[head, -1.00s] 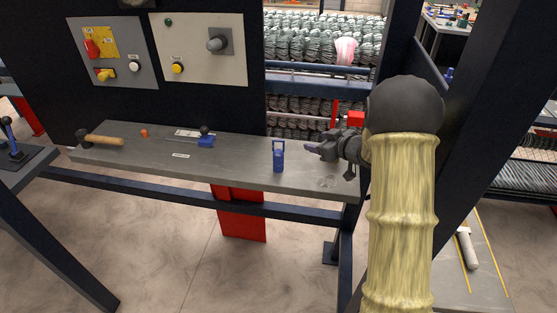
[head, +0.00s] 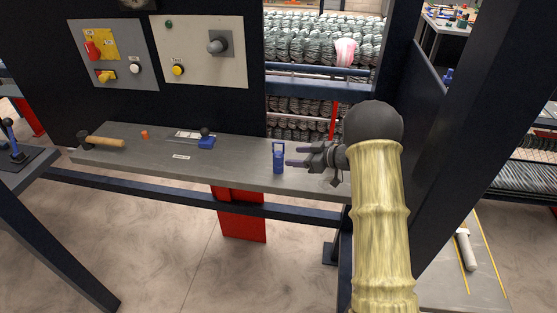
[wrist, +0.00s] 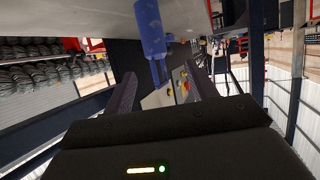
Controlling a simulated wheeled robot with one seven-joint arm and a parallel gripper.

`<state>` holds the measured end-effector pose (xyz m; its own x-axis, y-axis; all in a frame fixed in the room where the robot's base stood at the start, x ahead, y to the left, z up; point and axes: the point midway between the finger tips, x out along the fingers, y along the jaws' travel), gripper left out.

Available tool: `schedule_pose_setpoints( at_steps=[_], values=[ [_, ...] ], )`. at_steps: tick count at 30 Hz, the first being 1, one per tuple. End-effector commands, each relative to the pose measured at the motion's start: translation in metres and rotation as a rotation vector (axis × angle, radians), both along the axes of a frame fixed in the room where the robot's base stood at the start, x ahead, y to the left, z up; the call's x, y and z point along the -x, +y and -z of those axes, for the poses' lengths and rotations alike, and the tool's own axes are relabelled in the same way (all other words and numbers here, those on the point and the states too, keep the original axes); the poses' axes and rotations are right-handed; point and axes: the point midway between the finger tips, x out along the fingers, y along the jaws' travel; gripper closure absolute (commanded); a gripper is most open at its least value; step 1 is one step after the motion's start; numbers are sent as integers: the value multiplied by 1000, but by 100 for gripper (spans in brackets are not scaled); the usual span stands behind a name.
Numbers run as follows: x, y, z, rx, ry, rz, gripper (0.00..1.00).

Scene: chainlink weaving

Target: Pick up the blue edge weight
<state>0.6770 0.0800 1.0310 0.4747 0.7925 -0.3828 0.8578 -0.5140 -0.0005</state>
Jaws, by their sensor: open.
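The blue edge weight (head: 278,161) stands upright on the grey shelf (head: 232,172), near its right end, with a loop-shaped top. It also shows in the wrist view (wrist: 151,30), upside down at the top and ahead of the space between the fingers. My gripper (head: 290,157) is open and empty. It points left in the head view, its fingertips just right of the weight. In the wrist view the two fingers (wrist: 163,88) stand apart on either side of the weight's line. I cannot tell whether either finger touches the weight.
On the shelf to the left lie a hammer (head: 105,142), a small orange piece (head: 145,134) and a blue tool with a black knob (head: 206,140). A control panel (head: 203,50) is behind. A dark upright post (head: 460,120) stands right of my arm.

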Motion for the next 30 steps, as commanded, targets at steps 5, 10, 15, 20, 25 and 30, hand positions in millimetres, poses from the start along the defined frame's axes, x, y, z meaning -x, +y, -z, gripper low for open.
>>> schedule_pose_setpoints(
  at_steps=[5, 10, 15, 20, 25, 30],
  values=[
    [-13, 22, 9, 0, 0, -1, 43],
    [-17, 26, 13, 0, -1, 2, 43],
    [-16, 26, 13, 0, -1, 2, 43],
    [-21, 31, 14, 1, 1, 0, 43],
    [-35, 47, 20, 1, 0, -1, 43],
    [-45, 63, 29, 1, 0, 0, 43]
  ],
)
